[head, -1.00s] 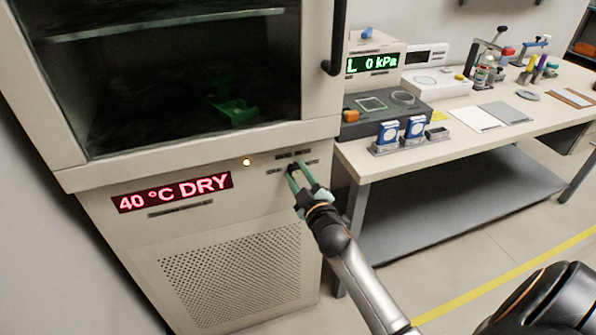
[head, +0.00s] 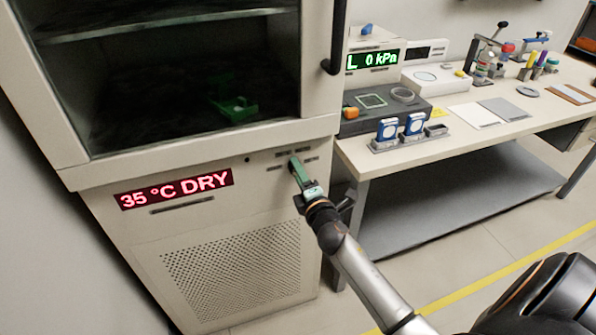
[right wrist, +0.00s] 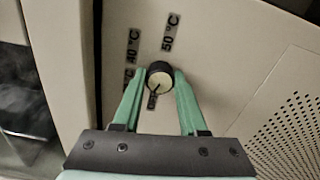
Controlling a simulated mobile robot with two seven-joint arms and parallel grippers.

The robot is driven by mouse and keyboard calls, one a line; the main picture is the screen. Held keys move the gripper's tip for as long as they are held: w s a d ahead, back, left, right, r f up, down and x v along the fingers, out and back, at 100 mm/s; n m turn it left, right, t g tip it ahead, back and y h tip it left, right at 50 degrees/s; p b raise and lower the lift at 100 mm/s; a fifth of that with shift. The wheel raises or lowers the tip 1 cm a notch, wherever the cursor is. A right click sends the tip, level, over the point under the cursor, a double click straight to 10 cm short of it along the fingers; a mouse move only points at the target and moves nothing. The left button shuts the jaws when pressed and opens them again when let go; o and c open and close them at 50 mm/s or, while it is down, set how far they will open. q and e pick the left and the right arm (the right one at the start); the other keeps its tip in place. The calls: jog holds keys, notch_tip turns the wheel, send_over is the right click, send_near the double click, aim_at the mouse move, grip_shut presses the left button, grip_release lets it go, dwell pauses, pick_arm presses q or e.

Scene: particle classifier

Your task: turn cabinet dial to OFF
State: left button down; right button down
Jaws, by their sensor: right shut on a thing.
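The cabinet dial (right wrist: 158,77) is a small round knob with a dark rim and a pale face, seen in the right wrist view. Labels around it read 40 °C and 50 °C; the other labels are partly hidden. My right gripper (right wrist: 160,90) has its green fingers shut on the dial, one on each side. In the head view my right gripper (head: 298,171) reaches the cabinet's front panel and hides the dial. The cabinet (head: 240,225) has a red display (head: 175,189) reading 35 °C DRY. The small indicator lamp (head: 247,160) is dark. My left gripper is not in view.
A glass door with a black handle (head: 335,40) is above the panel. A workbench (head: 455,140) with instruments stands close on the right, its near corner beside my right arm. A green object (head: 234,108) lies inside the cabinet. The floor in front is clear.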

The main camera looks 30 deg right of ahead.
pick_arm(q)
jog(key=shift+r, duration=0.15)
pick_arm(e)
jog(key=n, duration=0.3)
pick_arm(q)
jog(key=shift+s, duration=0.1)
pick_arm(e)
jog(key=shift+n, duration=0.4)
jog(key=shift+c, duration=2.2)
grip_release()
pick_arm(q)
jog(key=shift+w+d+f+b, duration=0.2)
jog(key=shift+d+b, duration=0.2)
jog(key=shift+b, duration=0.05)
pick_arm(e)
jog(key=v, duration=1.2)
jog(key=shift+s, duration=0.3)
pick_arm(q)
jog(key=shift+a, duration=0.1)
